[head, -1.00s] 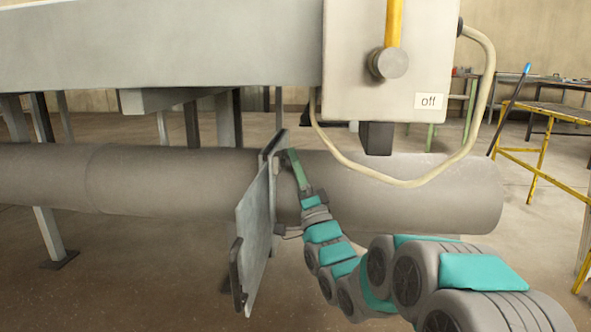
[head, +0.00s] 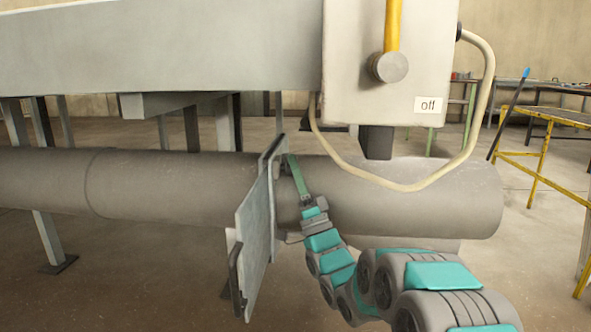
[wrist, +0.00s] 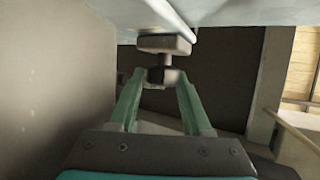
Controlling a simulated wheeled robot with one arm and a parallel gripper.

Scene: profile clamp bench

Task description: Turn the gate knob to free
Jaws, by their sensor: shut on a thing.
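The gate (head: 257,222) is a flat grey plate standing upright beside the big grey pipe. Its knob (wrist: 164,75) is a small dark block on a short stem, under a lighter grey-brown block (wrist: 164,45) in the wrist view. My gripper (wrist: 160,80) has two green fingers, one on each side of the knob, shut on it at their tips. In the head view, my gripper (head: 291,160) reaches up to the right face of the gate, near its upper end. The knob is hard to make out there, and I cannot read its setting.
A pale control box (head: 388,70) with a yellow lever (head: 393,25) and an "off" label (head: 431,105) hangs above right. A cream cable (head: 480,120) loops below it. The pipe (head: 410,195) runs behind my arm. A yellow-framed table (head: 545,150) stands at far right.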

